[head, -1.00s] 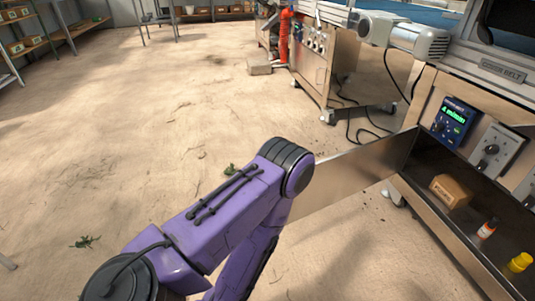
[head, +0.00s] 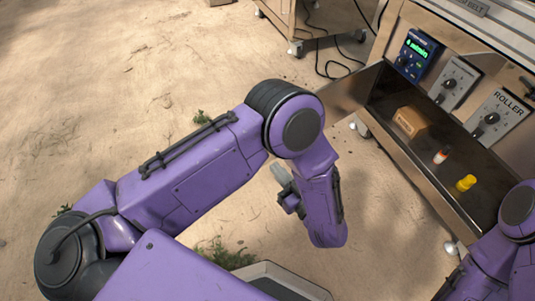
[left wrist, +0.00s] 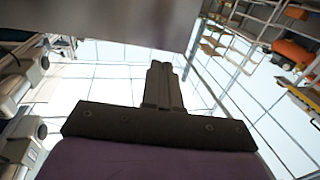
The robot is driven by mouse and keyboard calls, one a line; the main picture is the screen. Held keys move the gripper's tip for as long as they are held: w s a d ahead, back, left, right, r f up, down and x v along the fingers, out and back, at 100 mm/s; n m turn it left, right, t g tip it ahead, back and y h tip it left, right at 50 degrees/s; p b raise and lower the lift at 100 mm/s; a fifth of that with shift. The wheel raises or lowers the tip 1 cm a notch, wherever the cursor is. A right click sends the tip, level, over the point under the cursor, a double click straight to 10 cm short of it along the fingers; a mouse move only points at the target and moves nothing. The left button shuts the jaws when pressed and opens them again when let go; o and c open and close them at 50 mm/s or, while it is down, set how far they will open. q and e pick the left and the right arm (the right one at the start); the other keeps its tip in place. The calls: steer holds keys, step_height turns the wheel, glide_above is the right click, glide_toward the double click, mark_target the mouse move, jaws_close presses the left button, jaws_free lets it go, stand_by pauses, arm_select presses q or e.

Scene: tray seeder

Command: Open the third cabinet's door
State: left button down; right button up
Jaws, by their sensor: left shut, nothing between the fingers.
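The cabinet (head: 462,200) under the control panels stands open at the right of the head view. Its metal door (head: 348,92) is swung outward from the left side, with its outer part hidden behind my left arm. My left gripper (head: 281,174) is shut and empty, low in front of the cabinet and apart from its opening. In the left wrist view the closed fingers (left wrist: 161,85) point toward a flat grey panel (left wrist: 110,20), likely the door; contact cannot be told. My right arm shows at the lower right edge, its gripper out of view.
Inside the cabinet are a cardboard box (head: 409,122), an orange-capped bottle (head: 440,156) and a yellow bottle (head: 466,183). Above are a blue display unit (head: 413,53) and the ROLLER panel (head: 497,115). Another wheeled cabinet (head: 300,22) stands behind. Floor at left is mostly clear.

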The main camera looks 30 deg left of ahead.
arm_select(q)
steer(key=b+x, duration=0.3)
steer(key=x, duration=0.9)
steer(key=shift+a+b, duration=0.3)
steer(key=shift+a, duration=0.05)
arm_select(e)
step_height(320, 180, down, 3)
steer(key=shift+s+a+f, duration=0.1)
steer(key=shift+s+f, duration=0.05)
steer(key=shift+f, duration=0.05)
arm_select(q)
steer(key=shift+w+a, duration=0.1)
steer(key=shift+w, duration=0.1)
